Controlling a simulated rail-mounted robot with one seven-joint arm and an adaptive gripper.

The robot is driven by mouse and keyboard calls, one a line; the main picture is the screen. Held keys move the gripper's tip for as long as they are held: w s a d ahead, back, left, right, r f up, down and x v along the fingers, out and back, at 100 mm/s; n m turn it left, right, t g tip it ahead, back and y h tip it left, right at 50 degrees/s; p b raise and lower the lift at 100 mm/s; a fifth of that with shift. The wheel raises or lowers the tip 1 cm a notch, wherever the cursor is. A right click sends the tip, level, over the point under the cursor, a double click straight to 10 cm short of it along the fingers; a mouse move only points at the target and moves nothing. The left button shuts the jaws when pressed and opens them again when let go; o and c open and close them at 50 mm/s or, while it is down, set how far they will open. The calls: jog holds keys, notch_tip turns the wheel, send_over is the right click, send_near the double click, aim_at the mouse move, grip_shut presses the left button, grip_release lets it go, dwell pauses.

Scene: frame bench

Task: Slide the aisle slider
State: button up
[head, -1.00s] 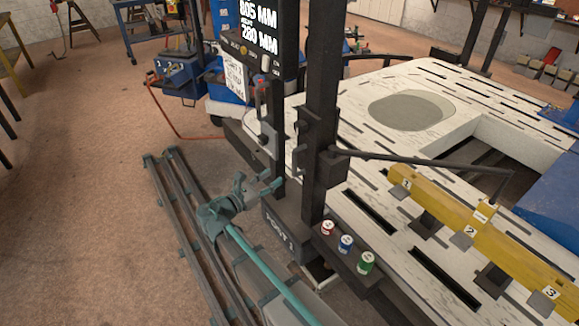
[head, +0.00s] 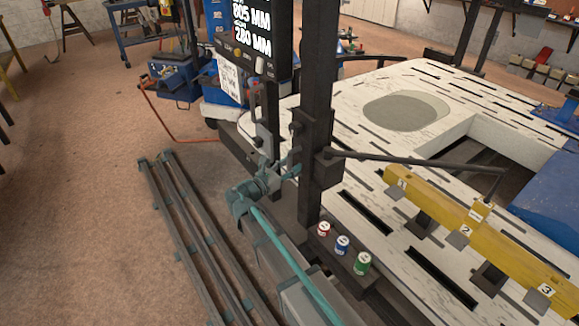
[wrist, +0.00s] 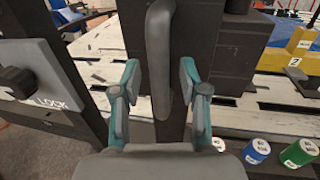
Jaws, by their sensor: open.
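A dark upright post (head: 317,95) stands at the bench's near left corner, with a dark sliding block (head: 325,170) around it. A vertical grey bar handle (wrist: 160,50) on the post side fills the middle of the wrist view. My gripper (head: 294,166) is open at the post. In the wrist view my gripper (wrist: 160,80) has one finger on each side of the handle, with visible gaps. I cannot tell whether either finger touches it. The handle's lower end shows between the fingers. In the head view the handle is mostly hidden by my gripper.
A grey plate marked LOCK (wrist: 45,70) with a black knob is left of the handle. Red, blue (head: 342,245) and green buttons or cans sit below right. A dark rod (head: 410,159) runs from the block over the yellow beam (head: 405,190).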

jog(key=shift+c, duration=0.3)
grip_shut()
notch_tip(320, 180, up, 20)
jog(key=p, duration=1.2)
jog(key=shift+o, duration=0.3)
grip_release()
jog(key=shift+f, duration=0.1)
